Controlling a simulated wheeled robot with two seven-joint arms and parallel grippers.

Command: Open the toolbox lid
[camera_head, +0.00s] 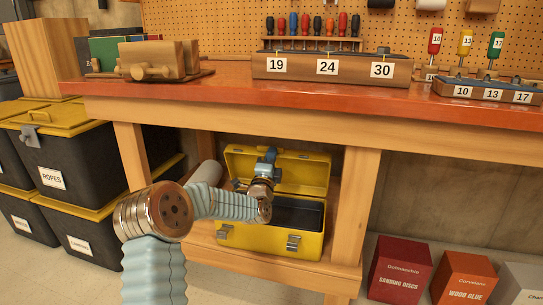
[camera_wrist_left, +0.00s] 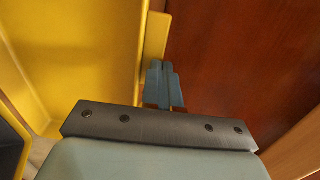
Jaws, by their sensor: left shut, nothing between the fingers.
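The yellow toolbox (camera_head: 262,238) sits on the shelf under the workbench. Its lid (camera_head: 310,172) stands up at the back, and the dark inside of the box shows below it. Two metal latches (camera_head: 293,242) show on the front. My left gripper (camera_head: 268,158) is in front of the raised lid, above the open box. In the left wrist view its fingers (camera_wrist_left: 163,84) are shut and empty, beside the edge of the yellow lid (camera_wrist_left: 85,50). I cannot tell whether they touch it. My right gripper is in neither view.
The workbench top (camera_head: 215,97) and its leg (camera_head: 357,205) frame the shelf space. Black bins with yellow lids (camera_head: 75,150) stand at the left. A red box (camera_head: 400,270) and an orange box (camera_head: 462,278) are on the floor at the right.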

